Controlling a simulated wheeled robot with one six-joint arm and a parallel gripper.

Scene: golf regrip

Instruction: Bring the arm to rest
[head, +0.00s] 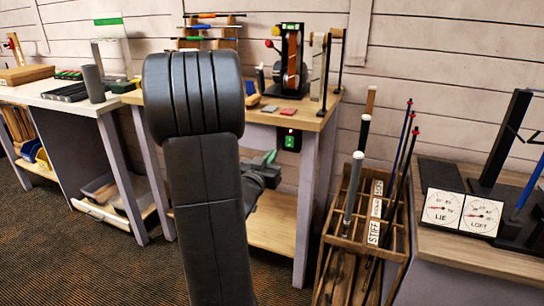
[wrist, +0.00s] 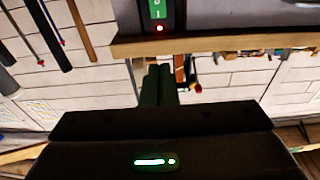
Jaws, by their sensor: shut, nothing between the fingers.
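My arm stands upright and folded in the middle of the head view, hiding part of the workbench behind it. My gripper (wrist: 158,72) shows in the wrist view with its two dark fingers shut together and nothing between them. In the head view my gripper (head: 268,157) is mostly hidden behind the arm link, and only a dark part with greenish-grey fingers sticks out to the right. It is in front of the bench and touches nothing that I can make out.
A workbench (head: 304,120) with a belt sander (head: 291,58) stands behind the arm. A wooden rack (head: 345,228) of clubs and shafts is to the right, beside a bench with lie and loft dials (head: 461,212). A white-topped bench (head: 60,97) is at left. Carpet (head: 100,262) lies open at lower left.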

